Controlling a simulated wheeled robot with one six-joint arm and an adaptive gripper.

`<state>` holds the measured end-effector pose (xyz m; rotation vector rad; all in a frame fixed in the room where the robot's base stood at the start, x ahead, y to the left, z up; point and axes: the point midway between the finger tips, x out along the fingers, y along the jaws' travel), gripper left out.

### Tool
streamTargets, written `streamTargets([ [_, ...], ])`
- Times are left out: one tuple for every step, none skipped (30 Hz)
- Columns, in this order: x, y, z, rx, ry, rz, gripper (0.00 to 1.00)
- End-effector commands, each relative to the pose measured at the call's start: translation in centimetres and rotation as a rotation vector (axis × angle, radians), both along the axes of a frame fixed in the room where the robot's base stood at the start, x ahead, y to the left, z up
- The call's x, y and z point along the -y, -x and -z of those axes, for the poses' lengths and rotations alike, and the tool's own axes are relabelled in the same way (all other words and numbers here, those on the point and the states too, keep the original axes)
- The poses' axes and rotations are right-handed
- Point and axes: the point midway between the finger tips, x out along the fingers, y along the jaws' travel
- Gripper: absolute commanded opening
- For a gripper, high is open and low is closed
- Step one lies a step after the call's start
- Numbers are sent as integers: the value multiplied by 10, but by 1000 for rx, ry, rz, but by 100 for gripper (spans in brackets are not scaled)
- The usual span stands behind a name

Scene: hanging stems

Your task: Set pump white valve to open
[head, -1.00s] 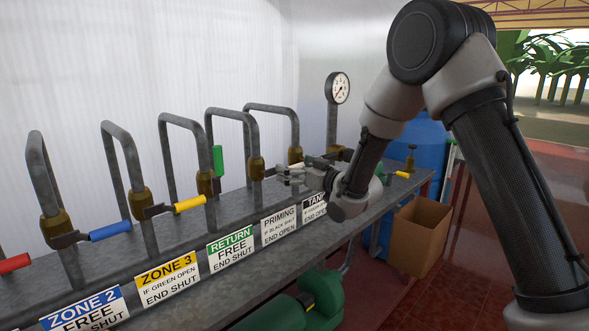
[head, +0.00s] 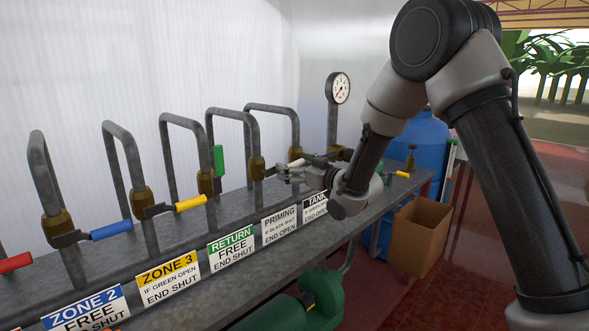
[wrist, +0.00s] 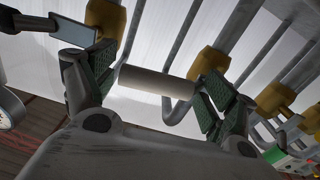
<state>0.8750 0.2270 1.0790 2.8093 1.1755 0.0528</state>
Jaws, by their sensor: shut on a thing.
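The white valve handle (head: 296,163) lies roughly level, reaching right from the brass valve body (head: 256,168) above the white PRIMING label (head: 279,224). My gripper (head: 292,172) is at this handle, in front of the pipes. In the wrist view the pale handle (wrist: 158,80) spans between the two fingers of my gripper (wrist: 155,88), and the jaws are shut on it. A brass body (wrist: 210,63) stands close by the right finger. The lever's root is partly hidden by the gripper.
The green handle (head: 218,160) stands upright to the left. The yellow (head: 190,203), blue (head: 111,231) and red (head: 15,263) handles stick out sideways. A black handle (wrist: 75,30) is near the left finger. A gauge (head: 338,88) stands behind; a cardboard box (head: 418,240) is right of the bench.

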Motion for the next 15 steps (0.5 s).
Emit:
streamTargets([
  [3, -4, -10, 32, 9, 11, 42],
  [2, -4, -12, 48, 25, 11, 42],
  [2, -4, -15, 70, 46, 12, 42],
  [2, -4, -17, 88, 62, 12, 42],
  [2, -3, -20, 106, 80, 12, 42],
  [1, -3, -22, 131, 105, 12, 42],
  [1, -2, -25, 151, 125, 12, 42],
  [0, -1, -27, 172, 145, 12, 42],
  [-1, -1, -30, 199, 172, 12, 42],
  [-2, 0, -33, 219, 192, 12, 42],
  [-2, 1, -35, 240, 212, 12, 42],
  [-4, 2, -38, 267, 239, 11, 42],
  [-4, 3, -40, 287, 259, 11, 42],
  [-5, 4, -42, 308, 279, 12, 42],
  [-6, 5, -45, 335, 306, 12, 42],
])
